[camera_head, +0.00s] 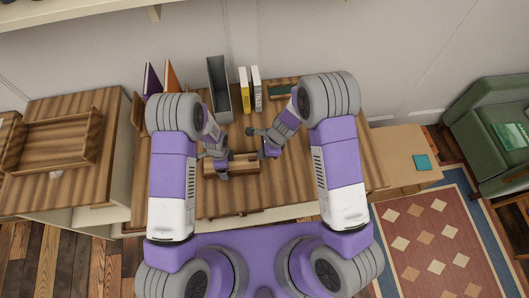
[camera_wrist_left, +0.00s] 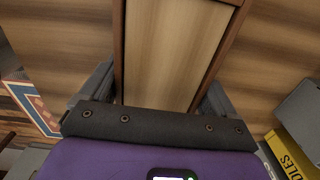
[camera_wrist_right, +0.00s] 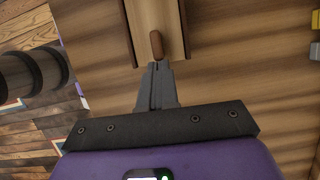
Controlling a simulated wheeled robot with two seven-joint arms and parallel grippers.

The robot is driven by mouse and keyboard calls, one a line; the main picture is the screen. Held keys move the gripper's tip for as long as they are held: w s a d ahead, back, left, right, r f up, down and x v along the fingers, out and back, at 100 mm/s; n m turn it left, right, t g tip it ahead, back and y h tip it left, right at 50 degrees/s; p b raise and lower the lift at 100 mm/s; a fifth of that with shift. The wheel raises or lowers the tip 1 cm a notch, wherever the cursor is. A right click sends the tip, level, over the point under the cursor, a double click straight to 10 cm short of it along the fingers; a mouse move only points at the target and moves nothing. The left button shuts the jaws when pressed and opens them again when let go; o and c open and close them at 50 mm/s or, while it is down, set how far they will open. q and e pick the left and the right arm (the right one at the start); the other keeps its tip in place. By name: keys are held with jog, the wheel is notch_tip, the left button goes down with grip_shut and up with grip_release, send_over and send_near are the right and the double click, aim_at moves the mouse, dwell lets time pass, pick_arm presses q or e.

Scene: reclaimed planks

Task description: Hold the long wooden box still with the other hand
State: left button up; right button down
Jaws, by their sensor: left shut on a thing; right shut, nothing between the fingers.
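The long wooden box (camera_head: 240,168) lies on the plank-topped table, below the middle of the head view. My left gripper (camera_head: 219,164) is at its left end. In the left wrist view the box (camera_wrist_left: 172,50) runs between the two fingers, which are shut on its side walls. My right gripper (camera_head: 264,151) is at the box's right end. In the right wrist view its fingers (camera_wrist_right: 157,82) are shut together and empty. Their tips are close to a brown rounded knob (camera_wrist_right: 157,45) at the box's end; I cannot tell whether they touch it.
A grey bin (camera_head: 219,88), a yellow book (camera_head: 244,90) and a white book (camera_head: 256,88) stand at the table's back. A wooden tray (camera_head: 87,161) sits on a cabinet at left. A green armchair (camera_head: 490,130) is at right. The table right of the box is clear.

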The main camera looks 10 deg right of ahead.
pick_arm(q)
jog(key=shift+d, duration=0.15)
pick_arm(e)
jog(key=shift+s+a, duration=0.1)
pick_arm(q)
jog(key=o, duration=0.9)
pick_arm(e)
jog(key=d+r, duration=0.8)
jog(key=r, duration=0.1)
jog(key=shift+r, duration=0.15)
pick_arm(q)
jog(key=shift+r, duration=0.15)
pick_arm(e)
jog(key=shift+r, duration=0.1)
pick_arm(q)
notch_tip(320, 180, up, 7)
jog(key=p, duration=0.4)
pick_arm(e)
notch_tip(320, 180, up, 4)
jog(key=shift+r, duration=0.1)
